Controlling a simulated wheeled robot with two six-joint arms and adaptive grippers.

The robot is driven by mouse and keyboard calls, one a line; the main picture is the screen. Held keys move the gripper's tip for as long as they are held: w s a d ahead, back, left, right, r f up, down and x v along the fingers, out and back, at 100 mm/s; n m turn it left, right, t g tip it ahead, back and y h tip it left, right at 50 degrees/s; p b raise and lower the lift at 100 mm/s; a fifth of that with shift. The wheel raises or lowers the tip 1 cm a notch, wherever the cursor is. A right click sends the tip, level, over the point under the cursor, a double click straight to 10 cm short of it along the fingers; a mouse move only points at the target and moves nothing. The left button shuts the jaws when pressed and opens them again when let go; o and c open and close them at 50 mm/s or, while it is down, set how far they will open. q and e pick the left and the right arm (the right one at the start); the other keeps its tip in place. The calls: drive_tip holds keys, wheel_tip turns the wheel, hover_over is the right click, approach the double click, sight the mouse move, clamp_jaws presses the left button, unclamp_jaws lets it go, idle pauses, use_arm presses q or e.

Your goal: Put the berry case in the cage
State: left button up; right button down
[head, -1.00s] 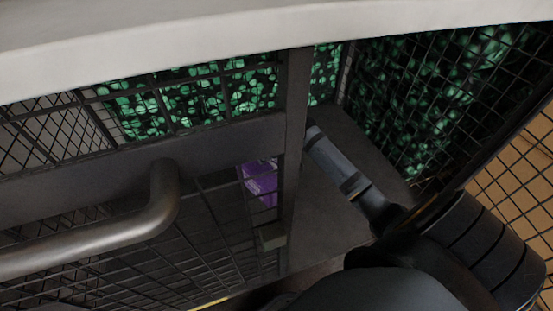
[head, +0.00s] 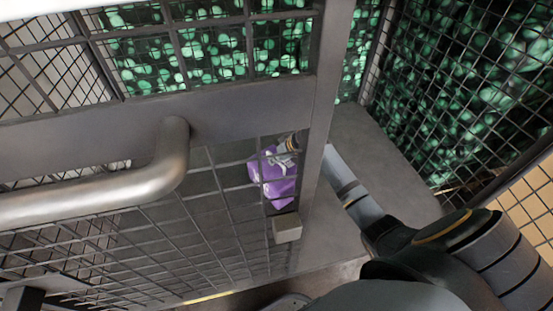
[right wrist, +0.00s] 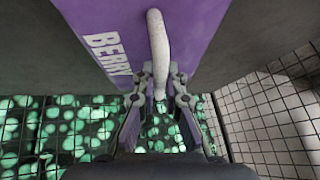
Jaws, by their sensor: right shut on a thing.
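The berry case (head: 280,188) is purple and shows through the dark wire mesh in the head view, just left of an upright post. My right gripper (head: 288,146) reaches behind the post to the case and is partly hidden by mesh and post. In the right wrist view, its fingers (right wrist: 161,85) are shut on the lower end of the handle. Whether the case rests on the floor or hangs is unclear. My left gripper is not seen.
The cage's mesh front (head: 215,235) has a thick rail and a grey bar handle (head: 165,160). The post (head: 322,110) has a small block (head: 287,228) beside it. Bare grey floor (head: 385,150) lies right of the post, with mesh walls behind and at right.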

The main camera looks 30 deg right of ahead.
drive_tip(key=c, duration=1.9)
unclamp_jaws()
drive_tip(key=shift+f, duration=0.1)
drive_tip(key=o, duration=0.5)
